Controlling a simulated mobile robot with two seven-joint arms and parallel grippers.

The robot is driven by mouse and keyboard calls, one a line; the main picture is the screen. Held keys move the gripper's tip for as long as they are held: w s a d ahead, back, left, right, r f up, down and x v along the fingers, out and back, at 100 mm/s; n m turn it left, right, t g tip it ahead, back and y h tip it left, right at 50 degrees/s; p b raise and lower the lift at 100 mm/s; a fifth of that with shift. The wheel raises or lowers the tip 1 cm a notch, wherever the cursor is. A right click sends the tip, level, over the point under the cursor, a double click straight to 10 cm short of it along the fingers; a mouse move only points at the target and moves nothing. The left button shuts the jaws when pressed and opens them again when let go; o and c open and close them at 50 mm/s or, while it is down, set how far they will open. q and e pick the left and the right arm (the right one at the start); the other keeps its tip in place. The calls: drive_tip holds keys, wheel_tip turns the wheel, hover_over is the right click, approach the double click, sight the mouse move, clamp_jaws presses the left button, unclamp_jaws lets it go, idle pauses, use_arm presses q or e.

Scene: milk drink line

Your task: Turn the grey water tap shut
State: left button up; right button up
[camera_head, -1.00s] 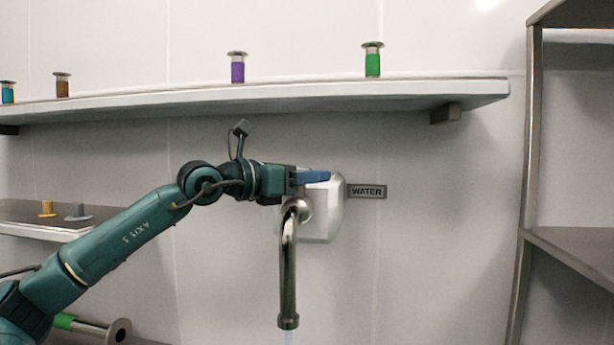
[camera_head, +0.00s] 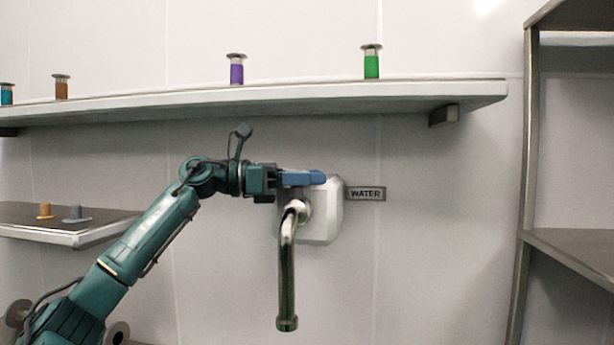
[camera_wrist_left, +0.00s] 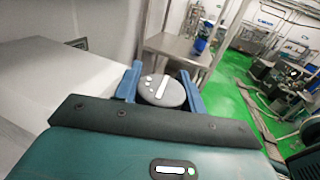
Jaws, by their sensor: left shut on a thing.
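The water tap has a chrome spout (camera_head: 287,265) curving down from a white wall box (camera_head: 321,225). A sign reading WATER (camera_head: 366,193) is on the wall beside it. My left gripper (camera_head: 305,178) is at the top of the box with its blue fingers. In the left wrist view, the blue fingers (camera_wrist_left: 162,86) are shut on the tap's round grey handle (camera_wrist_left: 165,94), which carries white marks. The head view hides the handle behind the fingers. No water shows below the spout. My right gripper is not in view.
A long white shelf (camera_head: 250,102) runs above the tap, holding purple (camera_head: 236,70) and green (camera_head: 371,62) capped items and others. A lower shelf (camera_head: 75,240) is at left. A metal rack (camera_head: 528,190) stands at right.

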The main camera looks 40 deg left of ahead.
use_arm(q)
drive_tip(key=shift+r, duration=0.1)
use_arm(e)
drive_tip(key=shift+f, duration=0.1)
use_arm(q)
drive_tip(key=shift+g, duration=0.3)
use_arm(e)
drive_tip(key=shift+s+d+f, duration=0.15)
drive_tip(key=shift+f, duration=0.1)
use_arm(q)
drive_tip(key=o, duration=1)
drive_tip(key=shift+c, duration=0.2)
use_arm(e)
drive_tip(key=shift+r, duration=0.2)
